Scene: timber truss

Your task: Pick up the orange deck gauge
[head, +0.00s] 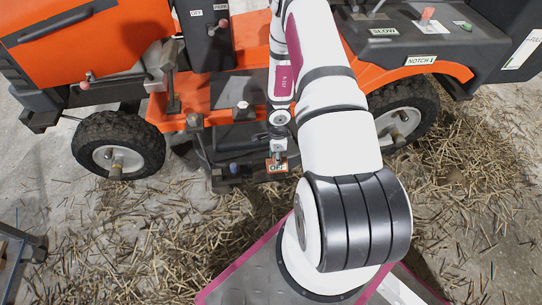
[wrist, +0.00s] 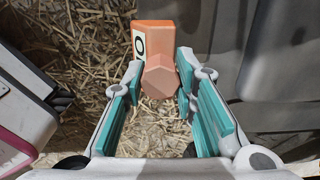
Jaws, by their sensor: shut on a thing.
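The orange deck gauge (wrist: 167,37) shows in the wrist view as an orange block with a white label and a paler hexagonal knob facing me. My gripper (wrist: 160,78) has its two teal-padded fingers closed on the sides of this knob.
The orange mower (head: 247,40) fills the back, with a left wheel (head: 118,147) and a right wheel (head: 403,115). Small knobs and levers stand on its deck near my arm. A dark metal frame (head: 16,255) stands at lower left. Straw covers the open floor in front.

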